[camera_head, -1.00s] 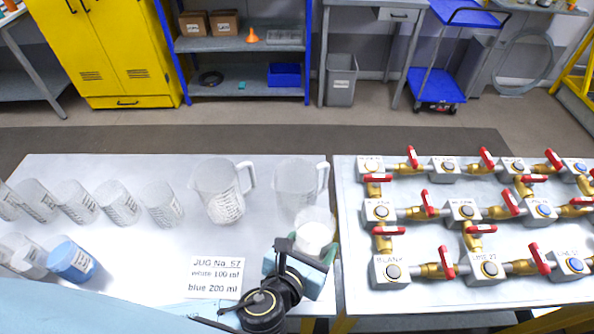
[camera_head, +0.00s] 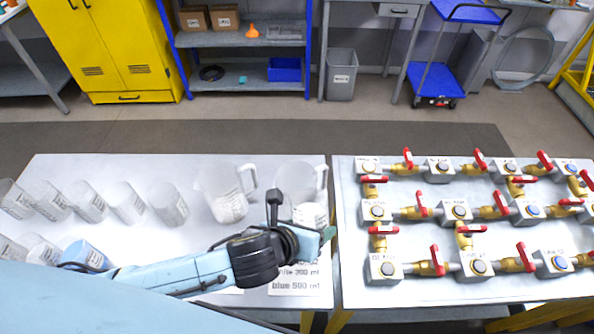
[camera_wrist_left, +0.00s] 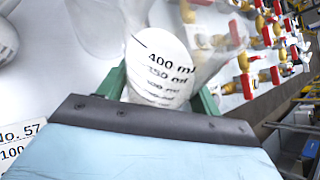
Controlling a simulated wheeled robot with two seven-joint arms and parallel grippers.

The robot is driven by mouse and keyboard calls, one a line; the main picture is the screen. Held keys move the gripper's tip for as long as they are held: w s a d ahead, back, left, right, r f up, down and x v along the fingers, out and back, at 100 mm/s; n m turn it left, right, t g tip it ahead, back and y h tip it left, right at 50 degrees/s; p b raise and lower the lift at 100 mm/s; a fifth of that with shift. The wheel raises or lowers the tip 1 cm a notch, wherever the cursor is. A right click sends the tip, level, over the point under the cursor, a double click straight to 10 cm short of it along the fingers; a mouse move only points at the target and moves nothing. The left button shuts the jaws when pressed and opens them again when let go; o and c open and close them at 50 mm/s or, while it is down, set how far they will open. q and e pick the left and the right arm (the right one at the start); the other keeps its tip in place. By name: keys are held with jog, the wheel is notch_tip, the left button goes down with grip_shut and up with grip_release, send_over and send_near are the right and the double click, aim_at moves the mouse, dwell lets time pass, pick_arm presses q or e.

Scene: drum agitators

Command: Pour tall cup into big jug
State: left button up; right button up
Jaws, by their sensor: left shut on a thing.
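My left gripper (camera_head: 308,238) is shut on a clear graduated cup with white contents, taken as the tall cup (camera_head: 312,214). In the left wrist view the cup (camera_wrist_left: 160,72) sits between green fingertips, with a 400 ml mark; I cannot tell its exact tilt. Two clear handled jugs stand at the table's back: a left jug (camera_head: 222,195) and a right jug (camera_head: 298,177). The held cup overlaps the right jug's lower front; whether they touch is unclear. I cannot tell which is the big jug. My right gripper is not in view.
Several clear cups (camera_head: 128,203) stand in a row on the left of the table. A blue-filled cup (camera_head: 82,254) is partly hidden by my left arm. A printed label (camera_head: 297,287) lies on the table in front. A table with red-handled valves (camera_head: 420,205) stands at the right.

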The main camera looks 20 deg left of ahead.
aim_at(302, 212)
pick_arm(q)
jog(key=shift+w+a+r+n+g+h+p, duration=0.15)
jog(key=shift+r+g+p, duration=0.15)
jog(key=shift+r, duration=0.3)
jog(key=shift+w+r+n+g+h+p, duration=0.1)
jog(key=shift+w+r+g+p, duration=0.2)
jog(key=shift+r, duration=0.35)
jog(key=shift+w+a+r+n+g+h+p, duration=0.15)
jog(key=shift+r+g+p, duration=0.2)
jog(key=shift+r, duration=0.25)
jog(key=shift+s+f, duration=0.1)
jog(key=shift+s+r, duration=0.1)
jog(key=shift+r, duration=0.1)
jog(key=shift+r+g, duration=0.1)
jog(key=shift+g, duration=0.15)
jog(key=shift+r, duration=0.2)
jog(key=shift+r+n+g+h, duration=0.1)
jog(key=shift+n+g+h, duration=0.2)
